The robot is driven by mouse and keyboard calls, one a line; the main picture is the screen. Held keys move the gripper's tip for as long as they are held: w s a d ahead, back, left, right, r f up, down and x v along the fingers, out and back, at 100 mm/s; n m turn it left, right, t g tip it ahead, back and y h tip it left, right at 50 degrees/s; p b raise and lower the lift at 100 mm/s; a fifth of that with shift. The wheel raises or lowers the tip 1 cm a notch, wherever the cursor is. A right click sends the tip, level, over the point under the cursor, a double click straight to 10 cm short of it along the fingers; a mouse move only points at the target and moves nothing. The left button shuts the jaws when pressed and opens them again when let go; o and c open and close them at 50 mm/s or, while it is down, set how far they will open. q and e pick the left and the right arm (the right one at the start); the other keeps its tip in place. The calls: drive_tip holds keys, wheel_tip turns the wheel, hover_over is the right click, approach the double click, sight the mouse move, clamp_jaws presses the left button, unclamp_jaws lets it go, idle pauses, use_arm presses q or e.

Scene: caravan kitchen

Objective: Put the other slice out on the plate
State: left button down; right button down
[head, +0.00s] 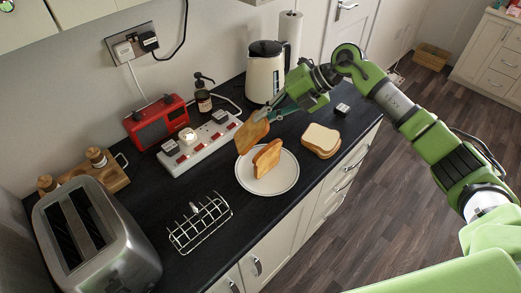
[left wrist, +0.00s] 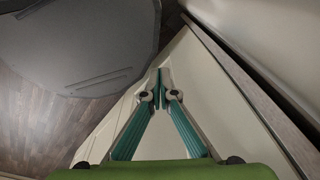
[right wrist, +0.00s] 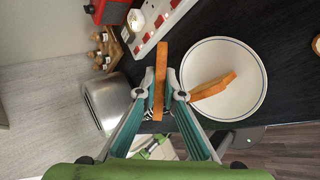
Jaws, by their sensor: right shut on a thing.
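My right gripper (head: 270,114) is shut on a browned slice of toast (head: 251,134), held on edge above the counter beside the plate's far-left rim. In the right wrist view the held slice (right wrist: 160,78) stands between the fingertips (right wrist: 162,93). The white plate (head: 282,186) has a dark rim line and holds another toast slice (head: 267,158), which seems tilted rather than flat. The plate (right wrist: 240,58) and its slice (right wrist: 212,87) also show in the right wrist view. My left gripper (left wrist: 160,85) is shut and empty, seen only in the left wrist view.
A wire toast rack (head: 201,222) stands empty in front of the plate, near the steel toaster (head: 118,240). Stacked bread (head: 321,140) lies right of the plate. A power strip (head: 200,143), red radio (head: 156,122) and kettle (head: 265,75) stand behind.

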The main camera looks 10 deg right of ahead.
drive_tip(key=shift+w+d+f+m+t+b, duration=0.45)
drive_tip(key=shift+f+m+b, duration=0.15)
drive_tip(key=shift+f+b, duration=0.85)
drive_tip(key=shift+w+d+f+m+t+b, duration=0.35)
drive_tip(key=shift+f+m+b, duration=0.45)
drive_tip(key=shift+f, duration=0.9)
drive_tip(key=shift+w+d+f+m+t+b, duration=0.4)
drive_tip(key=shift+w+f+t+b, duration=0.1)
drive_tip(key=shift+f+b, duration=1.05)
drive_tip(key=c, duration=2.3)
unclamp_jaws()
